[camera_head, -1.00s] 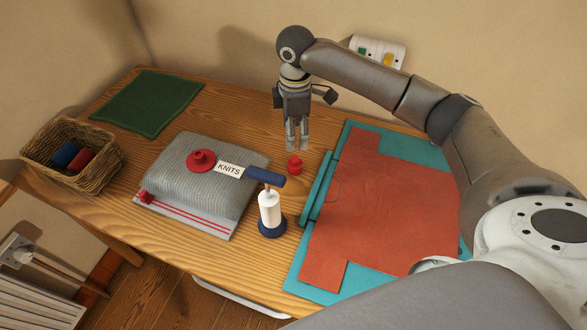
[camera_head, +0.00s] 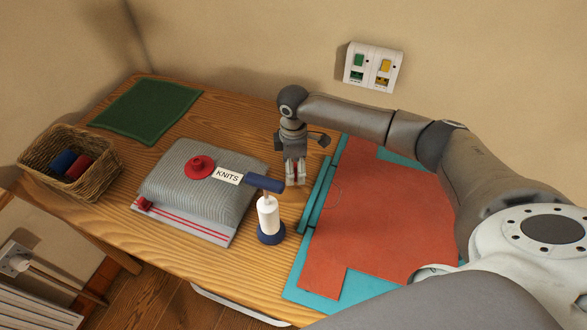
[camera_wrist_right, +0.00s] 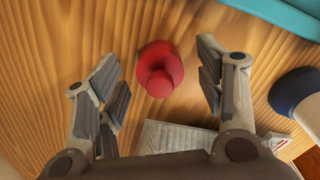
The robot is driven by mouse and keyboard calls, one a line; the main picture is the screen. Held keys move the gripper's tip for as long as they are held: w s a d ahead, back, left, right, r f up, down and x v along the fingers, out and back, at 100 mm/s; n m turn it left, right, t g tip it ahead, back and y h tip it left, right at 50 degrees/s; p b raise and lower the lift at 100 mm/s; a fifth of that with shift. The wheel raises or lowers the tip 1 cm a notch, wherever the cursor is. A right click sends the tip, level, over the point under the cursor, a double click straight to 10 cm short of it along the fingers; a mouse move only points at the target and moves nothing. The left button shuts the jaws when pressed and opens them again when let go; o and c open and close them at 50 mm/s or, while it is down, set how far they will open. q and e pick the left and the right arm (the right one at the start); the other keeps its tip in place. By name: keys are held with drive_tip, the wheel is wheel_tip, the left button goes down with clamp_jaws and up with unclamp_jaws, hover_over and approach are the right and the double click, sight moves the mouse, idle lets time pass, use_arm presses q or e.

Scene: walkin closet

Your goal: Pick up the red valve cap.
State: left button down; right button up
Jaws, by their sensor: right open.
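The red valve cap (camera_wrist_right: 160,69) stands on the wooden table between the open fingers of my right gripper in the right wrist view. Both finger pads are apart from it, with a gap on each side. In the head view my right gripper (camera_head: 295,175) points down at the table, and only a bit of red shows between its fingers, as they hide most of the cap. My left gripper is in neither view.
A white-and-blue pump (camera_head: 268,215) stands close by, in front of the gripper. A grey bag (camera_head: 180,165) with a red valve and a KNITS label lies to the left. A teal mat with red cloth (camera_head: 375,230) lies right. A wicker basket (camera_head: 95,185) stands far left.

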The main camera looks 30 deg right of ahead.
drive_tip(key=shift+f, duration=0.5)
drive_tip(key=shift+c, duration=0.4)
drive_tip(key=c, duration=0.8)
drive_tip(key=shift+c, duration=0.2)
drive_tip(key=shift+r, duration=0.1)
